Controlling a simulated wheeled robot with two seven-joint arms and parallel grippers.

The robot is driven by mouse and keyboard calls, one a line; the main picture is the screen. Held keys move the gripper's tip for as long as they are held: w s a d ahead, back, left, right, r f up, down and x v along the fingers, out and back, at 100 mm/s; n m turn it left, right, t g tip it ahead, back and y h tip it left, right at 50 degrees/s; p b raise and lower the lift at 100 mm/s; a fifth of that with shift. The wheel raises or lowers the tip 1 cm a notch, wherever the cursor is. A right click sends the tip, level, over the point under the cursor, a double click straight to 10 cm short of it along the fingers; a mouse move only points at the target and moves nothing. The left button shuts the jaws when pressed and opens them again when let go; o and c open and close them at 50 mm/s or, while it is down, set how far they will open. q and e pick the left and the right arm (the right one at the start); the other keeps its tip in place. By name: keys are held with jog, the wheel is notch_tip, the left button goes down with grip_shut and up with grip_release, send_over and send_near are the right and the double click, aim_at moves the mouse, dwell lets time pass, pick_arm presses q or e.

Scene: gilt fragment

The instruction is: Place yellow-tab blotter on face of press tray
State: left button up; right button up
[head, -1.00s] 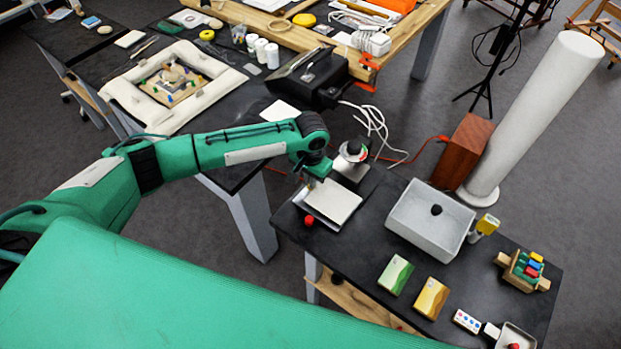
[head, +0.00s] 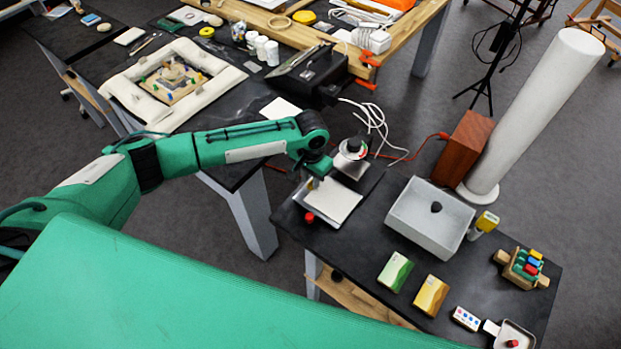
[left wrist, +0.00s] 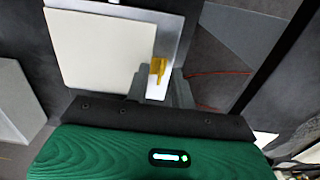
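The yellow-tab blotter is a cream square sheet (head: 338,197) lying flat over the silver press tray (left wrist: 172,30) at the left end of the dark side table. It fills much of the left wrist view (left wrist: 98,52), with a silver margin showing beside it. Its yellow tab (left wrist: 158,68) is at the sheet's edge nearest my left gripper. In the head view the left wrist (head: 314,172) partly hides this spot. My right gripper is out of sight.
A grey open box (head: 430,225) is to the right. Green (head: 395,272) and yellow (head: 431,297) packs lie nearer. Bare table separates them from the tray.

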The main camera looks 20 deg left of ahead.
pick_arm(q)
notch_tip(320, 180, up, 11)
jog(key=b, duration=0.2)
jog(key=shift+r, duration=0.2)
jog(key=shift+f, duration=0.1)
